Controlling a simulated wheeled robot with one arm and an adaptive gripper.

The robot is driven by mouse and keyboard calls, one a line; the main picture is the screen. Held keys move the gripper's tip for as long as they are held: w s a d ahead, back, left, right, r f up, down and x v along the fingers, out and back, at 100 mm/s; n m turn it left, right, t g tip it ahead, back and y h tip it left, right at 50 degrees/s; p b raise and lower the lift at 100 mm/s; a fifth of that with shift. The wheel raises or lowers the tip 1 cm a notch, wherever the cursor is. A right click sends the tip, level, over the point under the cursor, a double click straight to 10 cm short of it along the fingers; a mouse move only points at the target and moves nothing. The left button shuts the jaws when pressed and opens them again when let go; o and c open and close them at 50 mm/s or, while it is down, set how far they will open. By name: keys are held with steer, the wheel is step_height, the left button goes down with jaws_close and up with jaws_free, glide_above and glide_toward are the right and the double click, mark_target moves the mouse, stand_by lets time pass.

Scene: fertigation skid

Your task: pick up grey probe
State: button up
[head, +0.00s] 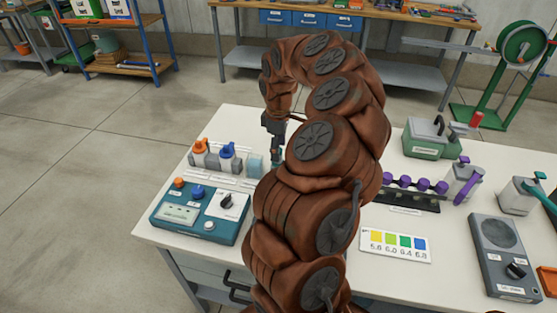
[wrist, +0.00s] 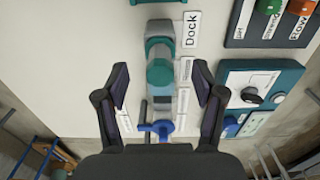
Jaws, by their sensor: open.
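A grey and teal upright piece (wrist: 160,74), seen from above beside a label reading "Dock", appears to be the grey probe in its holder. My gripper (wrist: 160,88) is open, with one dark finger on each side of this piece and visible space between. I cannot tell how far the fingertips are above it. In the head view my gripper (head: 274,150) points down over the white bench, and my own arm hides most of what is beneath and behind it.
An orange-topped unit (head: 200,152) and a blue-topped unit (head: 228,153) stand close left of my gripper. A teal control box (head: 200,212) lies in front of them. Purple-knobbed rack (head: 415,186), colour chart (head: 395,245) and grey meter (head: 497,250) occupy the right side.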

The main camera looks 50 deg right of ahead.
mark_target(278, 164)
steer(key=shift+f+p, duration=0.55)
steer(key=shift+f, duration=1.4)
jaws_close()
steer(key=shift+r, duration=0.1)
